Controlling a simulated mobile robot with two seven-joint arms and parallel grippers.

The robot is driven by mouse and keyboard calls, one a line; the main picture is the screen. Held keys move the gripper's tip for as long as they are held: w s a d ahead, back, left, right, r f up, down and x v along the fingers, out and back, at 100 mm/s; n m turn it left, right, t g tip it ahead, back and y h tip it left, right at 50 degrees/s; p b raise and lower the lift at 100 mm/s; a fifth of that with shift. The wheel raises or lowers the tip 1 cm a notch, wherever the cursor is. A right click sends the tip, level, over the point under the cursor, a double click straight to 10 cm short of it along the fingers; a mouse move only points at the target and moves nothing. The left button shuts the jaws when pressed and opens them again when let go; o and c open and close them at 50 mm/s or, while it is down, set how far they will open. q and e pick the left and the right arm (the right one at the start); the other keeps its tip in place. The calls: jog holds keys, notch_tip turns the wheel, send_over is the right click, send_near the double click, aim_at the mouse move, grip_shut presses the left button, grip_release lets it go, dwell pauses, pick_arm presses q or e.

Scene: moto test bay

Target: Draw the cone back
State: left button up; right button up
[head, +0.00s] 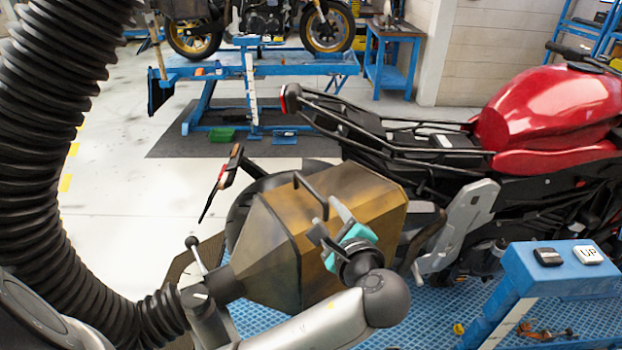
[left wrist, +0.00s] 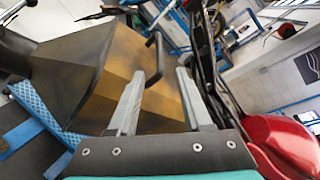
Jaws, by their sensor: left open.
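The cone (head: 315,240) is a brown-yellow faceted hood on the end of a thick black ribbed hose (head: 45,150). Its wide end faces right, against the rear side of the red motorcycle (head: 545,110). It hides what lies behind it, so I cannot tell how far it covers the exhaust. A black bar handle (head: 308,192) stands on its upper face. My left gripper (head: 327,214), with grey fingers and teal parts, is open at the handle. In the left wrist view the handle (left wrist: 158,55) shows between the open fingertips (left wrist: 161,72); contact is not clear. My right gripper is not in view.
A blue post with an "UP" button box (head: 560,268) stands at front right. The motorcycle stands over a blue grated platform (head: 430,310). Another motorcycle on a blue lift (head: 255,65) is at the back.

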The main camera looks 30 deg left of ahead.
aim_at(312, 192)
pick_arm(q)
jog(key=x, duration=1.4)
jog(key=shift+w+f, duration=0.1)
jog(key=shift+f, duration=0.05)
jog(key=shift+c, duration=0.4)
grip_shut()
dwell(0.5)
